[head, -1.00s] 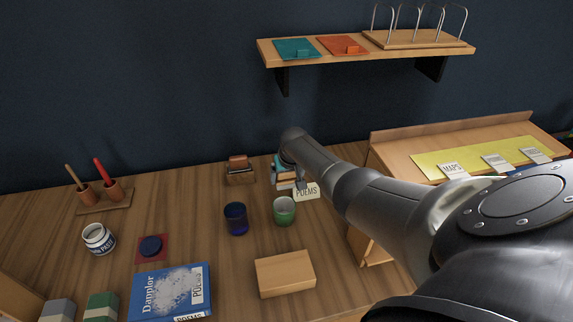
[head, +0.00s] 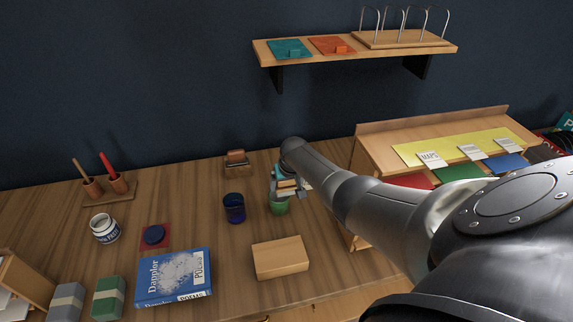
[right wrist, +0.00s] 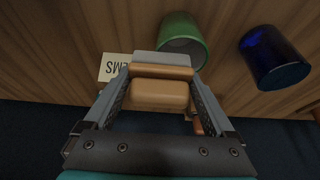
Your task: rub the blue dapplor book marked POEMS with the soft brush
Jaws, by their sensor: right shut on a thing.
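The blue Dapplor book (head: 150,288) lies flat on the wooden desk in the lower left of the head view. A pale, dusty patch covers the middle of its cover, and it bears white POEMS labels. My right gripper (head: 288,189) is shut on a wood-backed block with a pale grey face, which looks like the soft brush (right wrist: 158,94). The gripper holds it above the desk, close to the green cup (head: 279,208), far to the right of the book. My left gripper is not in view.
A blue cup (head: 234,209) stands left of the green cup. A wooden block (head: 281,258) lies between my arm and the book. A POEMS card (right wrist: 114,67) shows beside the gripper.

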